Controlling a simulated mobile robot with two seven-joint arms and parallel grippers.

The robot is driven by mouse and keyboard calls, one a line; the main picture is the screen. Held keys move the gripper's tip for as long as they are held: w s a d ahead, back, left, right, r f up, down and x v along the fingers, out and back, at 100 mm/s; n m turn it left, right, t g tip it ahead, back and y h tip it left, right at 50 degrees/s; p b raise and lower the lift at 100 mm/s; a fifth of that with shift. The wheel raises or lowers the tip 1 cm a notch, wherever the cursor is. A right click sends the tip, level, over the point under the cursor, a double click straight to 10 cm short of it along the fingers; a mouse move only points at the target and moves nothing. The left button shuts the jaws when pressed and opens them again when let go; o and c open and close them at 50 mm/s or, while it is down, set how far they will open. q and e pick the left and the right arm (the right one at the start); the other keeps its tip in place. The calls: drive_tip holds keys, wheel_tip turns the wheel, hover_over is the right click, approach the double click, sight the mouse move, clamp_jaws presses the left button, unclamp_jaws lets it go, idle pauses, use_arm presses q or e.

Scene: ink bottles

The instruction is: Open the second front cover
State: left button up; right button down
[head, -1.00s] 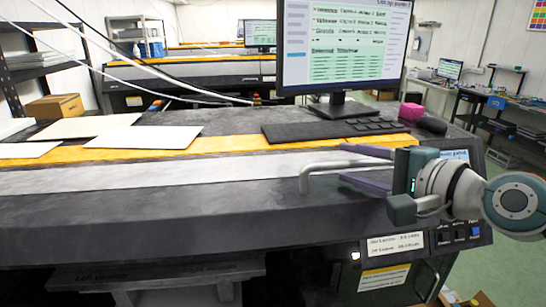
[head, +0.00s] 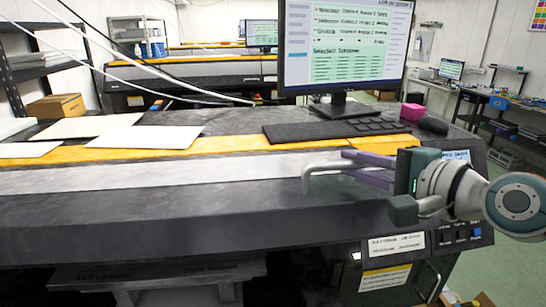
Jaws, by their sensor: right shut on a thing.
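The printer's dark grey front cover (head: 180,222) runs across the middle of the head view and looks shut. A bent grey metal handle (head: 308,176) stands out at its right part. My right gripper (head: 345,163) comes in from the right, and its purple fingers are shut on the handle. The fingers hide the handle's right part. My left gripper is not in view.
A monitor (head: 343,55), a black keyboard (head: 325,131) and a pink box (head: 412,112) stand on the printer's top. White sheets (head: 145,137) lie at the left. A control panel (head: 460,234) is below my right gripper.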

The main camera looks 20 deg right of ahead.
sight(356, 189)
idle(0.7)
drive_tip(key=f+b, duration=0.2)
drive_tip(key=s+f+b, duration=0.1)
drive_tip(key=f+b, duration=0.1)
drive_tip(key=shift+a+f, duration=0.15)
drive_tip(key=shift+r, duration=0.2)
drive_tip(key=c, duration=0.8)
unclamp_jaws()
drive_tip(key=shift+c, duration=0.2)
drive_tip(key=shift+s, duration=0.1)
drive_tip(key=v, duration=0.8)
drive_tip(key=shift+s, duration=0.25)
drive_tip(key=shift+s+r, duration=0.25)
drive_tip(key=shift+s, duration=0.35)
